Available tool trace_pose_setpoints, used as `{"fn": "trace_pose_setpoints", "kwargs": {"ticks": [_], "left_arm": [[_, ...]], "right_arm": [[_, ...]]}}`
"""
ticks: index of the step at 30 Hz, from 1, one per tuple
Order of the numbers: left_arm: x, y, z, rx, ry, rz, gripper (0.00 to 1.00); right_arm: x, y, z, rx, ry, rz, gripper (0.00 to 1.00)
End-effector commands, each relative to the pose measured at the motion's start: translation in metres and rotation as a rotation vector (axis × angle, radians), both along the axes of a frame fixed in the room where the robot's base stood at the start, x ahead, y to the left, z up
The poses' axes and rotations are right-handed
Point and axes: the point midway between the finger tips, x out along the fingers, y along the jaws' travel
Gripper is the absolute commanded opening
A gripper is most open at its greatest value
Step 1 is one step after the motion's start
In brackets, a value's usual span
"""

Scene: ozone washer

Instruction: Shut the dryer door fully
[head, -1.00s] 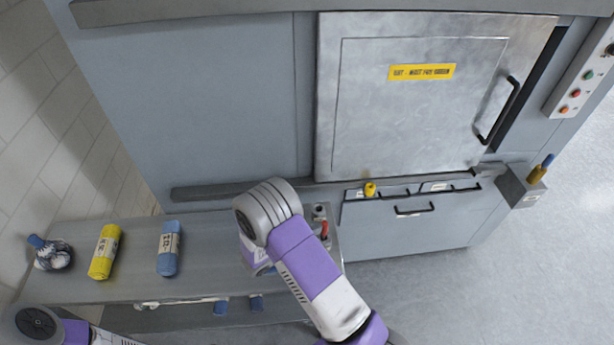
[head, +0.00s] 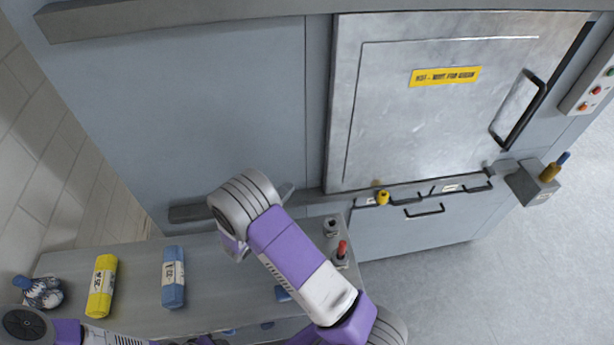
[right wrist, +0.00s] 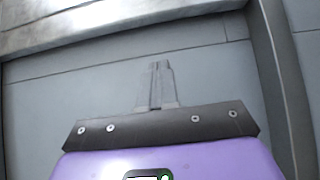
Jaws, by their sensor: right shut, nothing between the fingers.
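The dryer door (head: 400,110) is a brushed metal panel with a yellow label and a black bar handle (head: 519,110) near its right edge. A dark strip shows along the upper right edge, so the door looks slightly ajar; how far is hard to tell. My left gripper is out of view.
A grey shelf (head: 215,265) below holds a yellow roll (head: 102,286), a blue roll (head: 173,277) and a red-topped item (head: 342,254). A ledge (head: 190,212) runs below the panel. A button panel (head: 592,90) is at right. Floor at lower right is clear.

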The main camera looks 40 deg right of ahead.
Motion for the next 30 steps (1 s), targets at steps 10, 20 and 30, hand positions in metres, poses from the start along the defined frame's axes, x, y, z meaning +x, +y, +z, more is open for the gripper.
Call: {"fn": "trace_pose_setpoints", "kwargs": {"ticks": [10, 20, 30], "left_arm": [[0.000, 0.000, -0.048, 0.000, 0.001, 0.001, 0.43], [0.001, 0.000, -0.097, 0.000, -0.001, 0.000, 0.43], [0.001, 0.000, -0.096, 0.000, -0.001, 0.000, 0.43]], "right_arm": [[0.000, 0.000, -0.049, 0.001, 0.001, 0.000, 0.00], [0.000, 0.000, -0.097, 0.001, 0.001, -0.001, 0.00], [0.007, -0.022, -0.099, 0.001, 0.001, -0.005, 0.00]]}}
